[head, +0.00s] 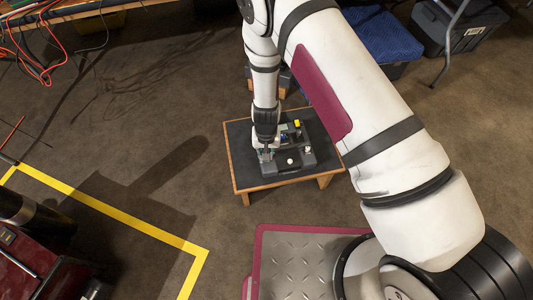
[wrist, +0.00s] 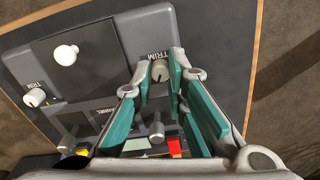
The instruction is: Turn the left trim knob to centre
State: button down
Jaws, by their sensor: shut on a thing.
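A grey control panel (wrist: 104,38) lies on a small dark-topped table and fills much of the wrist view. It has two pale trim knobs, each beside a TRIM label. My gripper (wrist: 160,80) is shut on one trim knob (wrist: 160,69), its teal-padded fingers on either side of it. In the head view my gripper (head: 266,150) is over the left side of the panel (head: 303,160), so the held knob appears to be the left one. The other trim knob (wrist: 36,97) stands free. The held knob's pointer mark is not clear.
A round white knob (wrist: 66,54) and a metal lever (wrist: 156,130) rise from the panel near my fingers. The wood-edged table (head: 237,166) stands on open floor. Yellow tape (head: 110,212) and a red machine (head: 28,268) are at the left.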

jog(key=n, duration=0.5)
jog(key=shift+n, duration=0.3)
dwell(0.4)
jog(key=c, duration=1.8)
grip_release()
jog(key=shift+c, duration=0.2)
notch_tip(320, 180, up, 12)
